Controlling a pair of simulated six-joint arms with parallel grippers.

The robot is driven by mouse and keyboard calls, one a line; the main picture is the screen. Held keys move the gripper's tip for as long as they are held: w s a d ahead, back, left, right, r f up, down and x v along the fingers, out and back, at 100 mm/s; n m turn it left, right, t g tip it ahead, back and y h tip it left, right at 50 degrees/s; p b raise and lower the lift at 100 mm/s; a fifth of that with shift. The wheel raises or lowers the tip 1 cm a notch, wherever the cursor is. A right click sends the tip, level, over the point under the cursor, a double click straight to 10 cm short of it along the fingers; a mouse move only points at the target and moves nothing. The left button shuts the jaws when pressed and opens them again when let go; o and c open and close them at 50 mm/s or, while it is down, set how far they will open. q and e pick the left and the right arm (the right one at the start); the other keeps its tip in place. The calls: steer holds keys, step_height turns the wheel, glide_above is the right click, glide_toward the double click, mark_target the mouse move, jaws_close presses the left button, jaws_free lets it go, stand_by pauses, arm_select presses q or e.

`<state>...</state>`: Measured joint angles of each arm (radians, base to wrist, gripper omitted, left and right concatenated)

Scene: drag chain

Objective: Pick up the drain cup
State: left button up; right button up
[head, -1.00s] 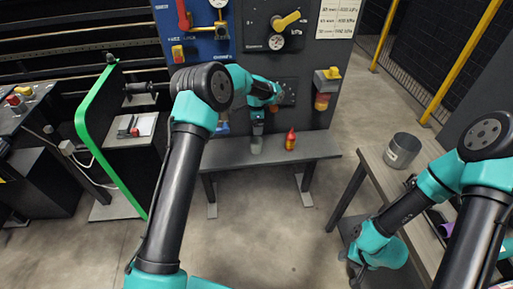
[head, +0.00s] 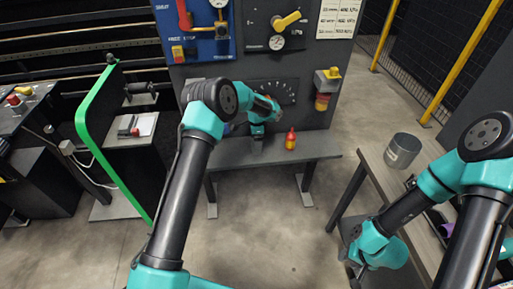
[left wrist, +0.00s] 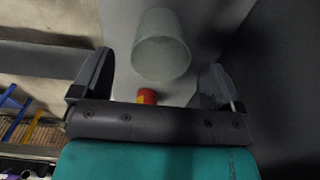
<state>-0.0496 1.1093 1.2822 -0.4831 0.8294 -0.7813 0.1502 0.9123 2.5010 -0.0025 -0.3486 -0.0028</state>
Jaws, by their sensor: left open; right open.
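The drain cup (left wrist: 162,45) is a pale, translucent round cup. In the left wrist view it stands between and slightly beyond the two dark fingers of my left gripper (left wrist: 156,68). Those fingers are apart, with a gap on each side of the cup, and do not hold it. In the head view my left gripper (head: 257,138) is low over the grey bench (head: 225,152), and it hides most or all of the cup. My right gripper (head: 357,266) is open and hangs low beside the right-hand table, away from the cup.
A red and yellow bottle (head: 290,140) stands on the bench just right of my left gripper; its red and yellow part also shows in the left wrist view (left wrist: 147,96). The control panel (head: 300,65) rises behind the bench. A grey metal can (head: 402,151) stands on the right-hand table (head: 372,160).

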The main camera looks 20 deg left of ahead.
arm_select(q)
steer(key=shift+f, duration=2.35)
steer(key=shift+c, duration=0.4)
steer(key=c, duration=0.9)
